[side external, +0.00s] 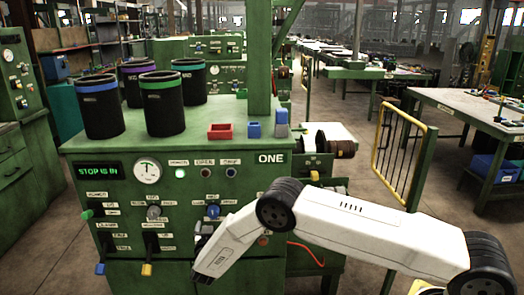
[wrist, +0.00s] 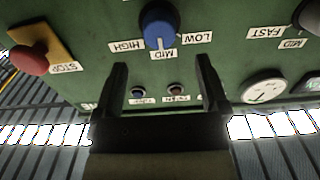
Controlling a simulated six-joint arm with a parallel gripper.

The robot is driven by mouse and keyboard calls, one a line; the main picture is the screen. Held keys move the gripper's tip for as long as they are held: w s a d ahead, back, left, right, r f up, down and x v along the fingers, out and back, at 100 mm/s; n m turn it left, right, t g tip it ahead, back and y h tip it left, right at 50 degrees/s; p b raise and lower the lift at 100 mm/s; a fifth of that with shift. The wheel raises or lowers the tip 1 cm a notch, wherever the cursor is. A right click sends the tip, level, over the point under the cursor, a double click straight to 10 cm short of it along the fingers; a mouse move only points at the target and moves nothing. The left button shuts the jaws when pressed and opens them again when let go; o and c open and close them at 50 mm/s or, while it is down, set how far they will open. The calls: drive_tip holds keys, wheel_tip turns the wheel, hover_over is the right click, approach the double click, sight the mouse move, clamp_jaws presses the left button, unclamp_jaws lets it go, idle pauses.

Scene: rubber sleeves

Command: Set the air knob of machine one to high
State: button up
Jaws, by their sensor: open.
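Machine one (side external: 120,222) is a green cabinet with a "ONE" label on its front. Its blue knob (side external: 213,211) is on the front panel, right of the grey knob. In the wrist view, which is upside down, the blue knob (wrist: 158,22) has HIGH at picture left, MID below and LOW at right. Its pale mark appears to face MID. My gripper (wrist: 162,66) is open and empty, its two dark fingers apart and short of the knob in that picture. In the side view my gripper (side external: 204,238) is low beside the panel, partly hidden by my arm.
The red stop button (wrist: 28,58) sits near the blue knob. A grey knob (side external: 153,212), gauge (side external: 147,171) and green display (side external: 100,170) reading "STOP IS IN" share the panel. Dark canisters (side external: 163,108) and a red tray (side external: 220,131) stand on top.

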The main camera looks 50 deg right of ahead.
sight(214, 214)
drive_tip(key=shift+x, duration=3.05)
drive_tip(key=c, duration=1.3)
clamp_jaws()
drive_tip(key=shift+m, duration=0.4)
drive_tip(key=m, duration=0.4)
drive_tip(key=shift+f, duration=0.1)
drive_tip(key=m, duration=0.5)
drive_tip(key=shift+s+d, duration=0.1)
drive_tip(key=shift+o, duration=0.2)
unclamp_jaws()
